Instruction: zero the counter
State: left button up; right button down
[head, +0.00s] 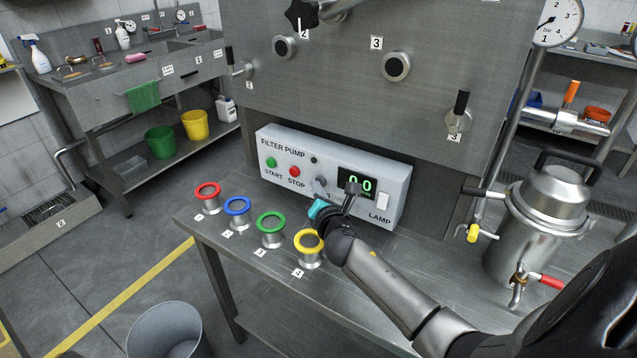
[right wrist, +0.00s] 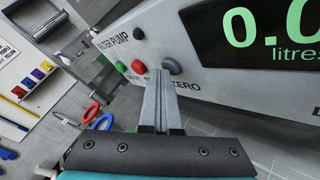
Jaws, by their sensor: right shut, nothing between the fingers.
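The filter pump box (head: 280,150) is a pale panel on the steel bench. Its counter display (head: 368,184) shows green digits that look like 0.0, partly covered by my wrist; in the right wrist view the display (right wrist: 255,30) is cut off at the edge. A dark grey round button (right wrist: 173,67) sits above the ZERO label in the right wrist view. My right gripper (right wrist: 157,75) is shut and empty, its fingertips just left of that button; contact cannot be told. In the head view the right gripper (head: 320,188) is at the panel front. My left gripper is not in view.
The green START button (head: 271,162) and red STOP button (head: 294,171) are left of the gripper. Several coloured ring-topped cups, including a yellow one (head: 309,241), stand before the box. A steel pot (head: 548,205) with taps stands at right. The white LAMP switch (head: 383,201) is right of the display.

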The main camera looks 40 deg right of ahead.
jog(key=shift+s+a, duration=0.35)
jog(key=shift+a, duration=0.4)
jog(key=shift+s+a+p, duration=0.2)
jog(key=shift+s+a, duration=0.1)
jog(key=shift+a, duration=0.5)
jog(key=shift+s+a+p, duration=0.15)
jog(key=shift+s+a, duration=0.2)
jog(key=shift+a, duration=0.4)
jog(key=shift+s+a+p, duration=0.2)
jog(key=shift+s+a, duration=0.1)
jog(key=shift+a, duration=0.5)
